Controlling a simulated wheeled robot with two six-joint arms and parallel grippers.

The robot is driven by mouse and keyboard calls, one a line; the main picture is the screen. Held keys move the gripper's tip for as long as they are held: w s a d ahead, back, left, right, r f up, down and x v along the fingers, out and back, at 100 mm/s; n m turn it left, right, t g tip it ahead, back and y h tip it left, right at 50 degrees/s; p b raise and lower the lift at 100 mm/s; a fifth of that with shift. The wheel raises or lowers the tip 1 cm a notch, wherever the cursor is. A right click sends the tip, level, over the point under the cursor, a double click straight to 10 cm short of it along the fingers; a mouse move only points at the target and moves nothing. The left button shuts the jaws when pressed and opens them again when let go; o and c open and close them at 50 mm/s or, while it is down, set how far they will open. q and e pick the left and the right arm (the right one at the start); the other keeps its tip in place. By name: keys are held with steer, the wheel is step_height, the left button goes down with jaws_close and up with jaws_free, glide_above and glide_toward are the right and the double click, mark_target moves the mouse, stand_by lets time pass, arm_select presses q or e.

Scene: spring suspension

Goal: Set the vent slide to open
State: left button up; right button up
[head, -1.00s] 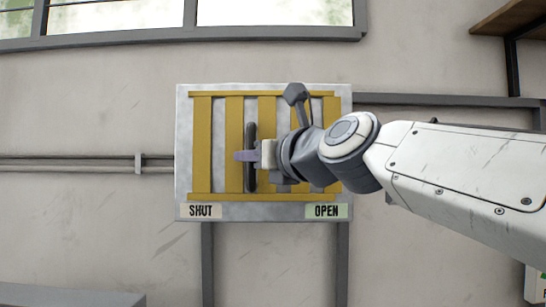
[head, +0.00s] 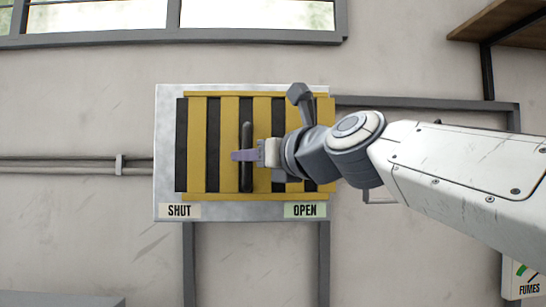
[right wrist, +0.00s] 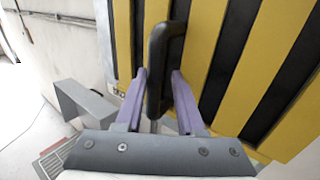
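The vent panel (head: 170,100) hangs on the wall in the head view, with a SHUT label (head: 180,211) at its lower left and an OPEN label (head: 305,210) at its lower right. Its yellow slatted slide (head: 230,120) shows dark slots between the slats. A black upright handle (head: 246,135) stands on the slide and also shows in the right wrist view (right wrist: 160,60). My right gripper (head: 243,156) has its purple fingers (right wrist: 159,76) on both sides of the handle, seemingly shut on it. The arm hides the slide's right part. My left gripper is not in view.
A grey pipe (head: 60,164) runs along the wall at left. A shelf (head: 500,20) is at the upper right. A FUMES gauge sign (head: 528,285) shows at the lower right. Windows run along the top.

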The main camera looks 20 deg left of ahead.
steer(key=shift+a, duration=0.15)
steer(key=b+v, duration=0.4)
steer(key=v, duration=0.6)
steer(key=shift+s+d, duration=0.15)
steer(key=shift+d, duration=0.1)
